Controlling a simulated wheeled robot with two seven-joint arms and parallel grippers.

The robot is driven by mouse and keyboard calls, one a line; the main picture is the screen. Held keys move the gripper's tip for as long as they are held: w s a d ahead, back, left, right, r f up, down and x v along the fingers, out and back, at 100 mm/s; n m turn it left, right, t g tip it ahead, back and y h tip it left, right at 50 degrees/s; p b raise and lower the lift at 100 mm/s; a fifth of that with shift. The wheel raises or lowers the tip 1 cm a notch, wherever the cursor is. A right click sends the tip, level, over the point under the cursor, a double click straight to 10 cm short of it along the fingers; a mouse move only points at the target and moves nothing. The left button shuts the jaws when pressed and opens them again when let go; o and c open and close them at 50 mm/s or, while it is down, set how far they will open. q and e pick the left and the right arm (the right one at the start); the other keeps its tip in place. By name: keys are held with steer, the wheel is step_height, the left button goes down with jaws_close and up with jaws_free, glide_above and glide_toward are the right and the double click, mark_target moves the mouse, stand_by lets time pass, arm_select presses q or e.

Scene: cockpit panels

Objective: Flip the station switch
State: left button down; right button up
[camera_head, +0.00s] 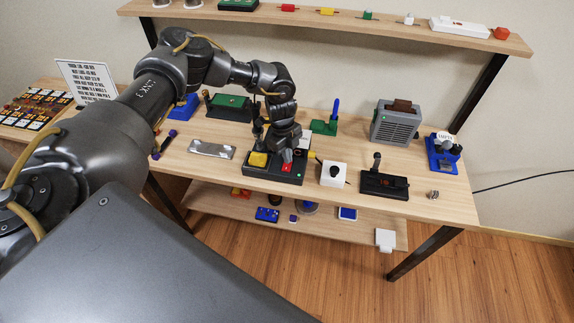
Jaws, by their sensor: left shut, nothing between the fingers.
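My left gripper (286,149) is shut and empty. It points down over a black station box (262,172) on the wooden workbench. The box carries a yellow block (258,159) and a red part (287,157) close under the fingertips. I cannot tell if the fingers touch the red part. The gripper hides some of the box top, and I cannot tell which part is the station switch. My right gripper is not in view.
Right of the box stand a white cube (333,174), a black lever base (385,184), a grey machine (394,124) and a blue device (442,153). A green base with a blue lever (325,126) stands behind. A metal plate (212,149) lies left.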

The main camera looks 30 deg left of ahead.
arm_select(q)
step_height(320, 180, up, 7)
steer(key=p, duration=0.6)
stand_by(0.7)
